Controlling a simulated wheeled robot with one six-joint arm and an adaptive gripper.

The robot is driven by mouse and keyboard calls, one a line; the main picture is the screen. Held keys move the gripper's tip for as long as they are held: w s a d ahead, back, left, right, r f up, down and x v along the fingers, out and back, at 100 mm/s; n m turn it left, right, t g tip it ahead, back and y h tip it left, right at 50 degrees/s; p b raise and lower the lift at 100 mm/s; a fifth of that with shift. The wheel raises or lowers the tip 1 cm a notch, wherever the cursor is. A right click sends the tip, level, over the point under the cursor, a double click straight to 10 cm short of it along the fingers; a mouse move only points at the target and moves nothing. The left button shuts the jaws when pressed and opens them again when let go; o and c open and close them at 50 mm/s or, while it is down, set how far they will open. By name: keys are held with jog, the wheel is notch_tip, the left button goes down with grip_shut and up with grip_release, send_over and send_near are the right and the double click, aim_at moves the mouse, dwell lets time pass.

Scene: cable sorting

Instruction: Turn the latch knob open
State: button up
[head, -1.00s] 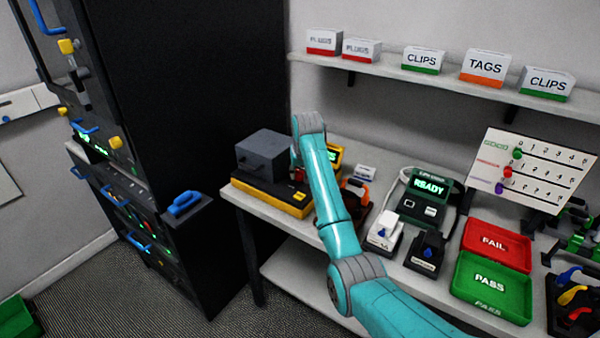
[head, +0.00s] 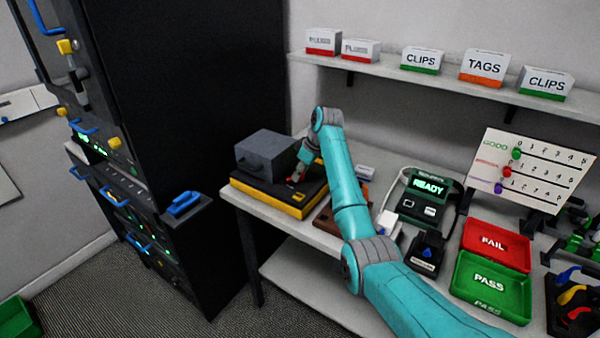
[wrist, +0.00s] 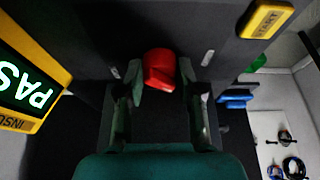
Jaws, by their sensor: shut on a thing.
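The red latch knob (wrist: 160,70) is at the upper middle of the wrist view, on a dark panel. The fingertips of my gripper (wrist: 159,82) are on its left and right sides, closed on it. In the head view my gripper (head: 296,176) reaches down to the black and yellow tester (head: 300,209), beside its grey box (head: 268,153). A small red part shows at the fingertips there, and the arm hides much of the tester's right side. How far the knob is turned is hard to tell.
A lit green display (wrist: 25,85) in a yellow frame reads "PAS", cut off by the wrist view's edge. A yellow button (wrist: 266,18) is at upper right. The READY unit (head: 425,197) and red FAIL tray (head: 497,244) stand further right on the bench.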

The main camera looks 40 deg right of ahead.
jog(key=n+y, duration=0.1)
jog(key=n, duration=0.2)
jog(key=shift+d+n+g, duration=0.1)
jog(key=shift+n+g, duration=0.2)
jog(key=shift+g, duration=0.1)
jog(key=shift+w+n+g+y, duration=0.1)
jog(key=shift+n+g+y, duration=0.25)
jog(key=shift+n, duration=0.8)
jog(key=shift+n+g+y, duration=0.35)
jog(key=shift+n, duration=0.8)
jog(key=o, duration=1.1)
jog(key=v, duration=1.2)
